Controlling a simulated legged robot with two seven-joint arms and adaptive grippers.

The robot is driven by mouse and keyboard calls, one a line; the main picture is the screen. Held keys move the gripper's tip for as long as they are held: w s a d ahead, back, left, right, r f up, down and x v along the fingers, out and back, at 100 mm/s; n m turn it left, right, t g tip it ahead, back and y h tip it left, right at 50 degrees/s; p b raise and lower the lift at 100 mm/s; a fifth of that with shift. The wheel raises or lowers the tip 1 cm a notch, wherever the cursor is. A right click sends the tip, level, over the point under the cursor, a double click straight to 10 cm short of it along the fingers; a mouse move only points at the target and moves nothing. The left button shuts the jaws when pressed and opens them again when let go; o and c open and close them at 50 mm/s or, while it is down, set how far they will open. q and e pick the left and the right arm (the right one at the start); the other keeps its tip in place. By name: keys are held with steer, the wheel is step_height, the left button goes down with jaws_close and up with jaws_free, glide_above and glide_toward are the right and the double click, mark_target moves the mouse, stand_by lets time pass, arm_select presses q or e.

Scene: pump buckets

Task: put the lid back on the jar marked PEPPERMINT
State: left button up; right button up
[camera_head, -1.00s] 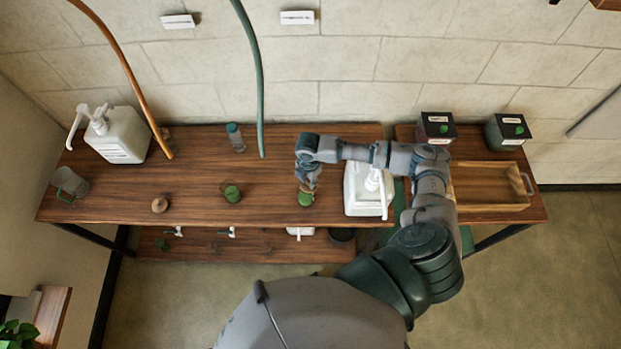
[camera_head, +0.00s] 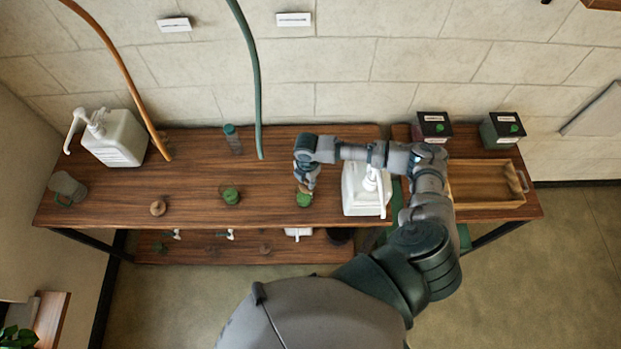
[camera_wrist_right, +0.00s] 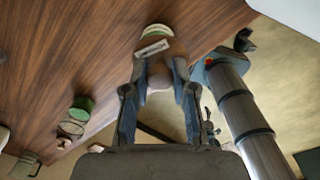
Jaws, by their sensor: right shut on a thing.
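My right gripper (camera_head: 304,188) is at the front middle of the table. In the right wrist view its fingers (camera_wrist_right: 160,82) are closed on a round brown wooden piece, which looks like a lid (camera_wrist_right: 160,70). A small jar with green contents (camera_head: 304,200) is right by the fingertips; a white label (camera_wrist_right: 152,48) shows in the wrist view, too blurred to read. I cannot tell whether the lid touches this jar. A second green-filled jar (camera_head: 231,196) stands to the left. Another round wooden lid-like piece (camera_head: 158,207) lies farther left. My left gripper is out of view.
A white pump bucket (camera_head: 364,190) stands just right of my right gripper, another (camera_head: 117,140) at the back left. A bottle (camera_head: 233,140), a mug (camera_head: 67,188), a wooden tray (camera_head: 485,205) and two dark boxes (camera_head: 434,128) are also there.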

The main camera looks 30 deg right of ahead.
steer(key=shift+a+r, duration=0.25)
steer(key=shift+a, duration=0.75)
steer(key=shift+d+p, duration=0.35)
steer(key=shift+p, duration=0.05)
steer(key=shift+a, duration=0.35)
steer(key=shift+a+r, duration=0.1)
steer(key=shift+a, duration=0.35)
steer(key=shift+d, duration=0.1)
steer(key=shift+d+p, duration=0.3)
steer(key=shift+p, duration=0.05)
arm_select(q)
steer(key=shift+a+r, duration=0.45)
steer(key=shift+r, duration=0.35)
